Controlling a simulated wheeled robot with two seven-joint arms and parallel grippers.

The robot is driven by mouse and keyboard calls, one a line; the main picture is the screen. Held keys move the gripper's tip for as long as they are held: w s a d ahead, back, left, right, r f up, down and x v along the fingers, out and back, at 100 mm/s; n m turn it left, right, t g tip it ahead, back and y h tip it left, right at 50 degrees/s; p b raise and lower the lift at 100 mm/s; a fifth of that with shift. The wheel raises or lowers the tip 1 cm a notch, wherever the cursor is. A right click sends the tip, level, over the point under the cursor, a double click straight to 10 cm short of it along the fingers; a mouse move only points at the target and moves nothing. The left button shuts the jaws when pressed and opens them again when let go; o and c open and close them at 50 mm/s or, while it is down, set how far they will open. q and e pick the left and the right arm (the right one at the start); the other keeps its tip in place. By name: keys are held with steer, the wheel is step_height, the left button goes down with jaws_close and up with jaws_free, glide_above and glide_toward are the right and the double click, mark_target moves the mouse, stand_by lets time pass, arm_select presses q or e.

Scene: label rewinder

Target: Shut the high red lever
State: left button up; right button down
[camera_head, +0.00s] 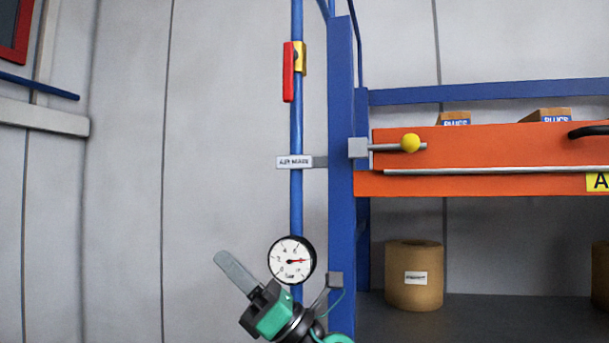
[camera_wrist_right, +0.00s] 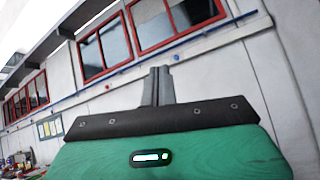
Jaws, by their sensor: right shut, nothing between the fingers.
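The red lever (camera_head: 288,72) is high on a vertical blue pipe (camera_head: 296,120) in the head view. It hangs straight down, along the pipe, beside a yellow valve body (camera_head: 300,58). My right gripper (camera_head: 222,258) is low in the head view, left of the pressure gauge and well below the lever. Its fingers are together, point up and left, and hold nothing. In the right wrist view the shut fingers (camera_wrist_right: 157,85) show against the wall and windows. The lever is not in the right wrist view. My left gripper is not in view.
A round gauge (camera_head: 291,260) and a label plate (camera_head: 294,162) sit on the pipe. A blue post (camera_head: 341,200) stands just right of it. An orange panel (camera_head: 480,150) carries a rod with a yellow knob (camera_head: 410,143). The wall space left of the pipe is clear.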

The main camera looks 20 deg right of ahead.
step_height(320, 180, up, 14)
steer(key=f+n+g+h, duration=0.1)
steer(key=n+h, duration=0.7)
steer(key=n, duration=0.5)
steer(key=s+d+r+m+t+h, duration=0.2)
steer(key=d+r+t+h, duration=0.2)
steer(key=d+r, duration=0.5)
steer(key=s+d+r+m+t+h, duration=0.1)
steer(key=s+d+r+t+h, duration=0.1)
steer(key=d+r+h, duration=0.6)
steer(key=shift+d+r+m+t+h, duration=0.4)
steer(key=shift+d+t+h, duration=0.1)
steer(key=shift+d+t, duration=0.45)
steer(key=p, duration=0.5)
glide_toward(291, 74)
steer(key=w+d+f, duration=0.3)
steer(key=w, duration=0.2)
steer(key=a, duration=0.1)
steer(key=w+a+p, duration=0.1)
steer(key=a+p, duration=0.1)
steer(key=shift+w+f, duration=0.35)
